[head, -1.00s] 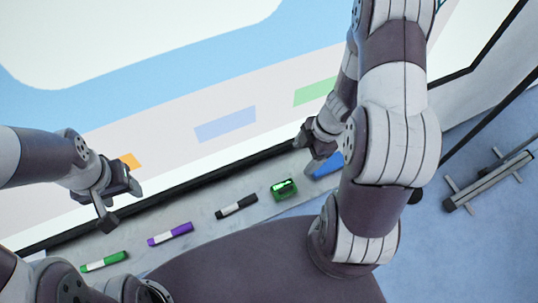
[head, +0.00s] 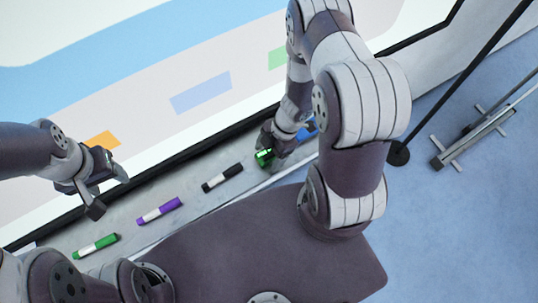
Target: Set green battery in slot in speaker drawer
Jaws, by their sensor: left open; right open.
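The green battery (head: 264,157) is a small bright green block on the grey ledge below the big board. My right gripper (head: 268,150) is at it, with its fingers around or just above it and partly hiding it. The jaws are open, and I cannot tell whether they touch it. My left gripper (head: 106,192) is open and empty, above the ledge at the left, near the board's lower edge. No speaker drawer or slot is in view.
The ledge (head: 205,209) holds a green marker (head: 96,246), a purple marker (head: 160,211) and a black marker (head: 222,177). A blue object (head: 308,130) is partly hidden behind my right arm. A metal stand (head: 470,135) is on the blue floor at the right.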

